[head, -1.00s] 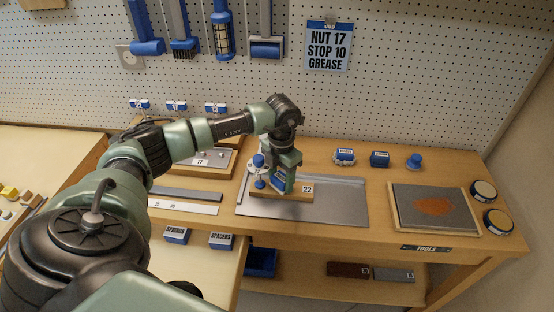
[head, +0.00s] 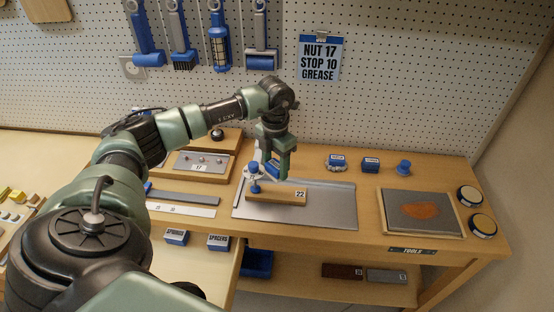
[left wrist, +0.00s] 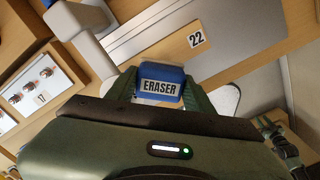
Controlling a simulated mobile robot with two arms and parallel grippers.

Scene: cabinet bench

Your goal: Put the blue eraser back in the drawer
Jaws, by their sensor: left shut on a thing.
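My left gripper (head: 274,172) is shut on the blue eraser (head: 272,162), above the bench behind the wooden block marked 22. In the left wrist view the eraser (left wrist: 161,84) sits between the two green fingers, with its white ERASER label facing the camera. A drawer (head: 190,265) stands open below the bench's front edge at lower left. Its back part shows SPRINGS (head: 176,237) and SPACERS (head: 218,242) boxes.
The wooden block (head: 290,197) with a blue-knobbed fixture (head: 254,176) stands on the grey metal plate (head: 325,222) close to my gripper. Metal strips (head: 180,210) lie to the left. Small blue items (head: 370,165) stand at the back right, and a framed plate (head: 420,212) lies at right.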

